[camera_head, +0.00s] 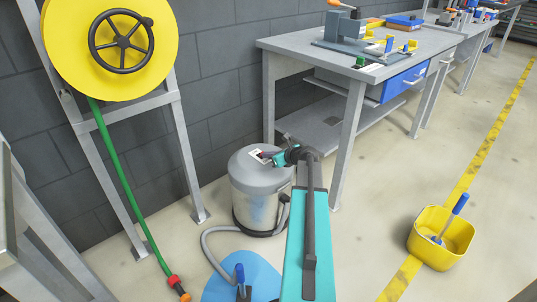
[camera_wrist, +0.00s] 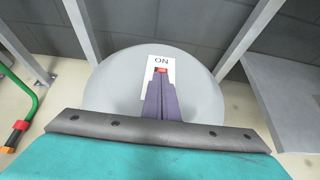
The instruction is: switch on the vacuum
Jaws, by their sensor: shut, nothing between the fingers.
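The vacuum (camera_head: 262,211) is a grey canister with a clear lower body, standing on the floor by the wall. Its grey lid (camera_wrist: 118,82) fills the middle of the wrist view. On the lid is a white label (camera_wrist: 152,63) marked "ON", with a small red switch (camera_wrist: 161,71) at its lower part. My gripper (camera_wrist: 161,80) is shut and empty, its dark fingers pointing at the red switch. The fingertips overlap the switch's lower edge in the picture; I cannot tell whether they touch it. In the head view my gripper (camera_head: 270,156) is over the lid.
A grey hose (camera_head: 207,245) runs from the vacuum to a blue patch (camera_head: 245,270) on the floor. A workbench (camera_head: 352,100) stands right of the vacuum. A yellow hose reel (camera_head: 60,45) on a metal frame is at left. A yellow bucket (camera_head: 455,250) is at right.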

